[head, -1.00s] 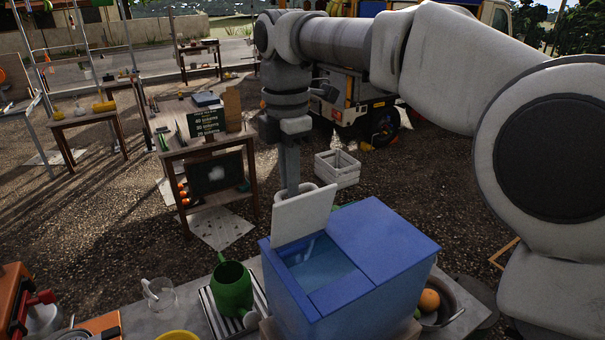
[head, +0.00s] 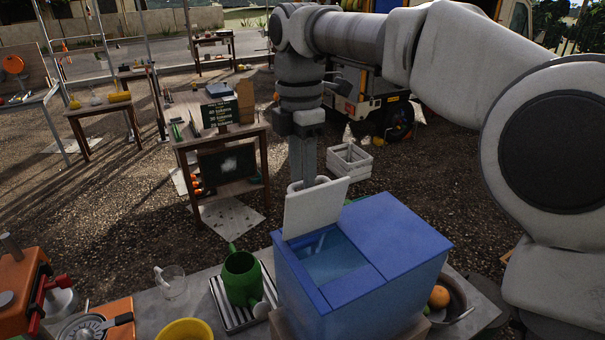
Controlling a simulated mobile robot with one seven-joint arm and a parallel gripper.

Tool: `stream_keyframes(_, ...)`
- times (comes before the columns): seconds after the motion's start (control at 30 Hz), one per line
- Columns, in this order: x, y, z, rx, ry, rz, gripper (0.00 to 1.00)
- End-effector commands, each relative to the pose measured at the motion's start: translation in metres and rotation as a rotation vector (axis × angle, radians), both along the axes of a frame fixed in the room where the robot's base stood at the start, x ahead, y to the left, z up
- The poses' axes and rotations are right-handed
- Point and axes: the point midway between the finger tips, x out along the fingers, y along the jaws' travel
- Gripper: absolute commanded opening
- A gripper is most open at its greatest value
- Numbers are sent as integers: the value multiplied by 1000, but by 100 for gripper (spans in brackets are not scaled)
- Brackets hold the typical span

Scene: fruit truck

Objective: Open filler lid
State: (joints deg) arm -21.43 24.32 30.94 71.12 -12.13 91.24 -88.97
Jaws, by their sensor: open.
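The blue filler box (head: 408,240) stands on the near table. Its white lid (head: 316,208) is raised, tilted steeply up at the far side of the opening. The bluish inside of the box (head: 330,258) shows below it. My gripper (head: 304,178) points down just behind the raised lid, near a pale curved piece at its far side. The gripper is open. Its fingertips are partly hidden by the lid, so I cannot tell whether they touch it.
A green watering can (head: 242,278) on a striped tray, a clear jug (head: 171,282) and a yellow bowl (head: 185,330) are left of the box. A pan with fruit (head: 452,298) is right. A white crate (head: 349,161) lies on the gravel behind.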

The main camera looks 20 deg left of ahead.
Motion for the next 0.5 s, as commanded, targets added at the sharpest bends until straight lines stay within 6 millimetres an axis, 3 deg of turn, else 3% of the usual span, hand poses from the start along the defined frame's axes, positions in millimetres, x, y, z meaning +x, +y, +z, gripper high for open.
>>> stream_keyframes(0.23, 1, 1, 12, 2, -3, 0, 45)
stream_keyframes(0.5, 2, 3, 50, 3, -3, 0, 45)
